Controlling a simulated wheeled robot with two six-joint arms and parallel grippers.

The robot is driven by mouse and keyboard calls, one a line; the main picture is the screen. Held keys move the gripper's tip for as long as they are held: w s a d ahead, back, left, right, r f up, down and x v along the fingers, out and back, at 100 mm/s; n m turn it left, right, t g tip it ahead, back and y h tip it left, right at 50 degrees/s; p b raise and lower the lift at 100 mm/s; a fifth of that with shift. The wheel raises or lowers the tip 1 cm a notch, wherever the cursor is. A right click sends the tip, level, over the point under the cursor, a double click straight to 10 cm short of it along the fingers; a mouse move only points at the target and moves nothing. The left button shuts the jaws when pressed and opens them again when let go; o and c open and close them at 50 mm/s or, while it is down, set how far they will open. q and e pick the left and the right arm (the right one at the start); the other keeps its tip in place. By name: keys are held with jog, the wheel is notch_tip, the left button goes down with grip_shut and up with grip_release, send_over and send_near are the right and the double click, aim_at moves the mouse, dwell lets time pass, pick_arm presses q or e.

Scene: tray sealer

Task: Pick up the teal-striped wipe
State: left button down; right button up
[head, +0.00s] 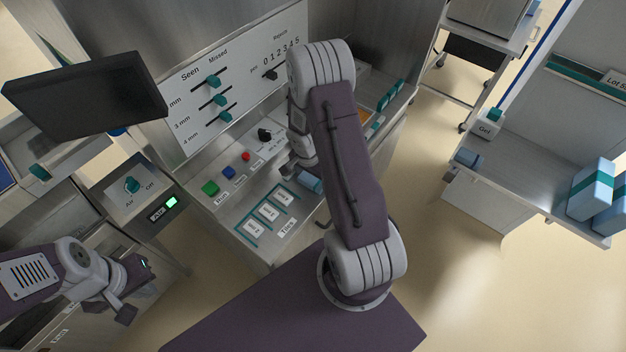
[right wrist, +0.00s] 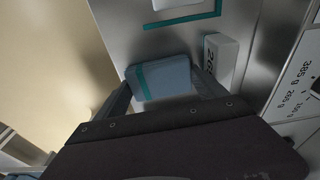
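The wipe (right wrist: 160,80) is a folded blue cloth with a teal stripe near its left side in the right wrist view. It lies on the grey metal counter; in the head view the blue wipe (head: 311,181) shows partly behind my right arm. My right gripper (right wrist: 163,92) is open, with one finger on each side of the wipe; I cannot tell whether they touch it.
A white block with digits (right wrist: 219,58) stands close beside the right finger. Teal-framed label cards (head: 268,211) and coloured buttons (head: 210,187) lie left of the wipe. A monitor (head: 84,95) overhangs the left. A shelf (head: 540,190) with blue packs (head: 591,188) stands right.

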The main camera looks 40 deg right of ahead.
aim_at(313, 179)
notch_tip(313, 179, up, 4)
jog(key=shift+r+p, duration=0.1)
jog(key=shift+p, duration=0.65)
jog(key=s+r, duration=0.6)
jog(key=s, duration=0.5)
jog(key=shift+s+r, duration=0.35)
jog(key=shift+r, duration=0.05)
